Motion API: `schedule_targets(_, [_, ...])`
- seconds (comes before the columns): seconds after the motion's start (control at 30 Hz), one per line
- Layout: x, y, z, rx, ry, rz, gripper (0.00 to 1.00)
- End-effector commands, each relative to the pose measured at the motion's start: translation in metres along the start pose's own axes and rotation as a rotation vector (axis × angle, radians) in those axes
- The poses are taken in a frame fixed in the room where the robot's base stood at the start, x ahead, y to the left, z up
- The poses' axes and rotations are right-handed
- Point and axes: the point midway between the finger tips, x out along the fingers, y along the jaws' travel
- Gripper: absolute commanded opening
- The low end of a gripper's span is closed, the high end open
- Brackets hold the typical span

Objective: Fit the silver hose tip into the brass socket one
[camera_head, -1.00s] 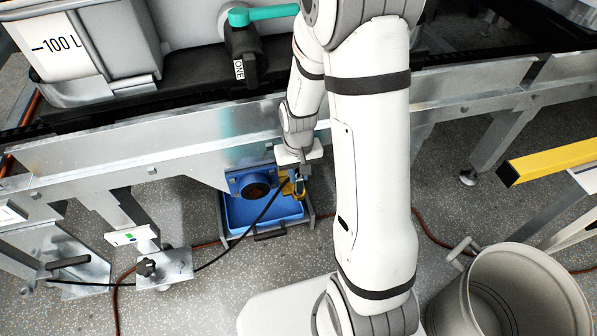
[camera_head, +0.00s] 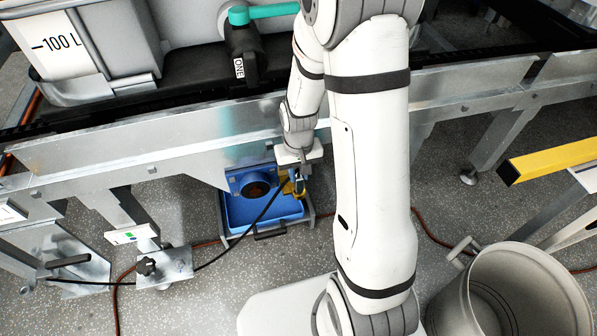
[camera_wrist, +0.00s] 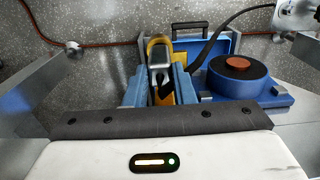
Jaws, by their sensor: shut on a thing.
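My gripper (camera_head: 299,180) is low under the steel frame, just right of a blue block (camera_head: 240,180) with a dark round opening. In the wrist view my gripper (camera_wrist: 158,88) is shut around a silver looped piece (camera_wrist: 157,50) with yellow behind it. The silver piece seems to be the hose tip, but the fingers partly hide it. A black hose (camera_head: 270,205) runs up to the gripper; it also shows in the wrist view (camera_wrist: 213,25). The blue block's round collar has a brown centre (camera_wrist: 237,67). I cannot make out a brass socket for certain.
A blue tray (camera_head: 236,215) sits on the floor below the block. A valve marked ONE (camera_head: 240,62) with a teal handle is above. A steel bracket with a black knob (camera_head: 147,268) stands left. A grey bin (camera_head: 540,290) and yellow bar (camera_head: 550,160) are right.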

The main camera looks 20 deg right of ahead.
Motion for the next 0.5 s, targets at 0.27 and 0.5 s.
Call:
schedule_targets(0.27, [0.0057,0.0011,0.0000,0.001,0.000,0.000,0.00])
schedule_targets(0.5, [0.0055,0.0011,0.0000,0.001,0.000,0.000,0.00])
